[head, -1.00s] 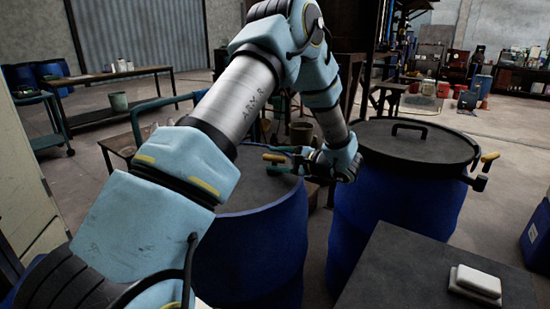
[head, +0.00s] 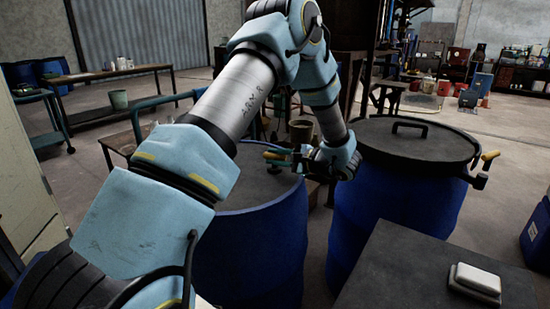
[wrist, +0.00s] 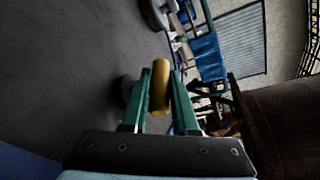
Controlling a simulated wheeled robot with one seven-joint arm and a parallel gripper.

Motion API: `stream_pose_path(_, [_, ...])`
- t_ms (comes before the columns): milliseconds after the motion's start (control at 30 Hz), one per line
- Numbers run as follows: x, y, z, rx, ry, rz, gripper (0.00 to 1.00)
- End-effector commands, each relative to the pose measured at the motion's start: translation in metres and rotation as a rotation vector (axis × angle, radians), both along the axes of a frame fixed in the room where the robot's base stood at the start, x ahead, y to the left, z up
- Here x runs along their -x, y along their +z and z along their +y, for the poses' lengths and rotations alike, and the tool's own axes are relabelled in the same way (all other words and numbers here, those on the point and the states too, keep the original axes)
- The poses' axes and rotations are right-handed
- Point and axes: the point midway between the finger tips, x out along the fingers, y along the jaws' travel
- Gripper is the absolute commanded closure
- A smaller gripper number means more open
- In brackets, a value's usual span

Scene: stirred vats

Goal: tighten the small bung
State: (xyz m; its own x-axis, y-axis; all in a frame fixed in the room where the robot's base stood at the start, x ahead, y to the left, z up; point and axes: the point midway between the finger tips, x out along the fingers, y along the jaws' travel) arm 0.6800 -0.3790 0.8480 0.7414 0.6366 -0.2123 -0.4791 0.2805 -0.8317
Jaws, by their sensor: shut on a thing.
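The near blue drum (head: 245,255) has a flat dark grey top, and the small bung's yellow handle (head: 272,156) shows at its far edge. My gripper (head: 281,153) reaches in from the right, low at the drum's rim. In the wrist view my gripper (wrist: 159,95) has its green fingers shut on the yellow handle (wrist: 159,82), one on each side. A dark round piece (wrist: 125,88), perhaps the bung's body, shows partly behind the left finger. The fingers and wrist hide most of the bung, so its seating cannot be told.
A second blue drum (head: 390,210) with a black lid, a bar handle and a yellow-tipped clamp stands close to the right. A dark bench (head: 420,275) with a white block (head: 478,279) is at front right. Open floor lies behind at left.

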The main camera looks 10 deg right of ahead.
Motion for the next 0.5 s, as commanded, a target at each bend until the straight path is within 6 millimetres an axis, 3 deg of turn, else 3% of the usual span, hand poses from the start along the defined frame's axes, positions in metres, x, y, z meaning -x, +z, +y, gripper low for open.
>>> stream_pose_path(233, [0.0004,-0.0015,-0.0008,-0.001,-0.025,-0.002,1.0])
stream_pose_path(500, [0.0009,-0.0055,-0.0004,0.0,-0.209,-0.004,1.0])
